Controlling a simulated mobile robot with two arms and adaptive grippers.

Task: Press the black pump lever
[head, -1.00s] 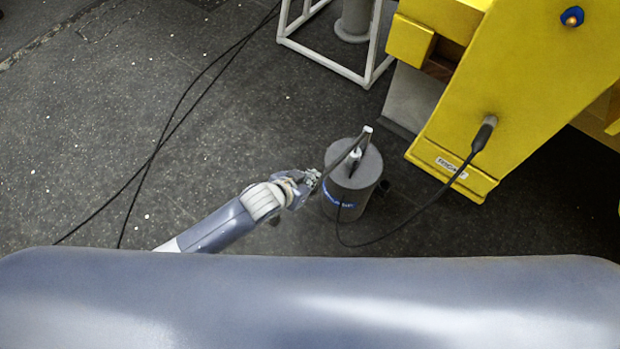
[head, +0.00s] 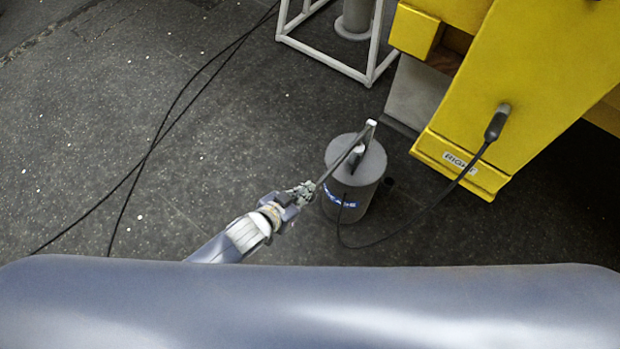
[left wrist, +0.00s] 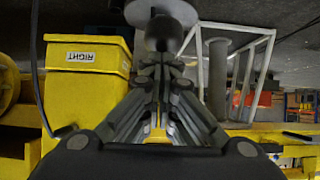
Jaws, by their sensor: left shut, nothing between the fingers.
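The pump (head: 352,195) is a grey upright cylinder on the dark floor in the head view, with a blue marking on its side. Its dark lever (head: 340,163) slants across the top, from a pale-tipped upper right end down to the lower left, out past the pump's rim. My left gripper (head: 308,189) is shut and empty at the lever's lower left end; I cannot tell whether they touch. In the left wrist view, the shut fingers (left wrist: 159,84) point at a dark rounded end (left wrist: 164,34) in front of a pale disc. My right gripper is not in view.
A yellow boom part (head: 500,95) stands to the right, with a black cable (head: 432,212) running from its plug to the pump. A white frame (head: 335,65) stands behind. Thin cables (head: 150,150) cross open floor on the left.

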